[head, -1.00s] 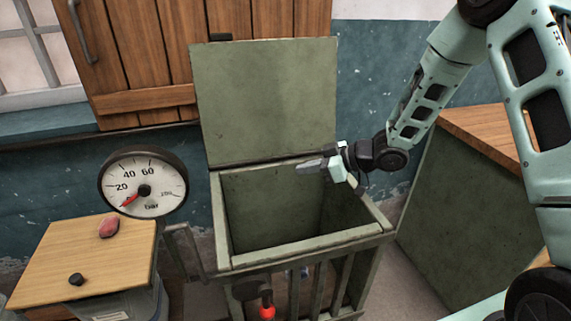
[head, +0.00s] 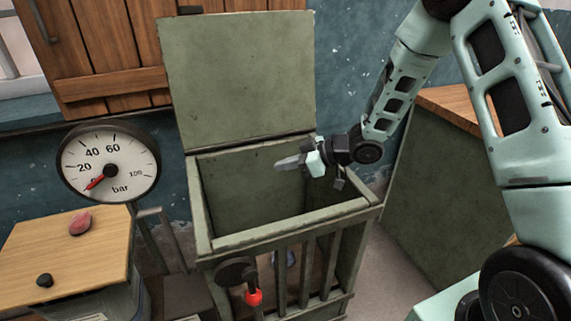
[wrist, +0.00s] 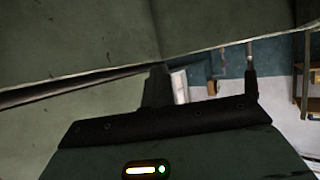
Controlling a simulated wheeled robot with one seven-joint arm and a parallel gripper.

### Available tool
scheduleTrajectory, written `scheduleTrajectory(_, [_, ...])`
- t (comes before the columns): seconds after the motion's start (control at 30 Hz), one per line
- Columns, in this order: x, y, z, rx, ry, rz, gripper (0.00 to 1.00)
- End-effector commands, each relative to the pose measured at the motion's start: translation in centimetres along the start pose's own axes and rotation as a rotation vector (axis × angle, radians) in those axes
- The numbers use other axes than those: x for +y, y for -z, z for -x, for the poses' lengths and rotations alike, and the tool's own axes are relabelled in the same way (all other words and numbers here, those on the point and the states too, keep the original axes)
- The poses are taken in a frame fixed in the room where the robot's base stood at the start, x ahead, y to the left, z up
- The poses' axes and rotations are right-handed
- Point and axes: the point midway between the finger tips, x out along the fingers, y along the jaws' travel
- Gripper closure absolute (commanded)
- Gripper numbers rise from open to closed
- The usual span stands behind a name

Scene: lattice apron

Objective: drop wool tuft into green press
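The green press (head: 300,224) is a tall box with a slatted front. Its lid (head: 240,80) stands open at the back, and its top opening is clear to see into. My gripper (head: 284,164) is over the right part of this opening, pointing left. In the wrist view my gripper (wrist: 204,82) has its two fingers apart with nothing seen between them. I cannot make out a wool tuft for sure. A small bluish thing (head: 289,257) shows behind the front slats, too hidden to name. The press floor is mostly hidden.
A round pressure gauge (head: 108,163) stands left of the press. A red-tipped handle (head: 253,297) sticks out at the front. A green cabinet (head: 440,190) stands at right.

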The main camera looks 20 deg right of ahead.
Motion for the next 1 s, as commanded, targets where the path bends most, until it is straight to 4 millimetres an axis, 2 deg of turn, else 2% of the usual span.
scheduleTrajectory(0.07, [0.0,0.1,0.0,0.000,0.000,0.000,1.00])
scheduleTrajectory(0.1, [0.0,0.1,0.0,0.000,0.000,0.000,0.96])
scheduleTrajectory(0.17, [0.0,0.1,0.0,0.000,0.000,0.000,0.80])
scheduleTrajectory(0.2, [0.0,0.1,0.0,0.000,0.000,0.000,0.77])
scheduleTrajectory(0.57, [0.1,0.1,0.7,0.001,-0.002,0.001,0.77])
scheduleTrajectory(0.77, [0.1,0.1,4.0,0.000,-0.005,0.001,0.77])
scheduleTrajectory(1.0, [0.1,0.1,9.8,-0.001,-0.006,0.001,0.77])
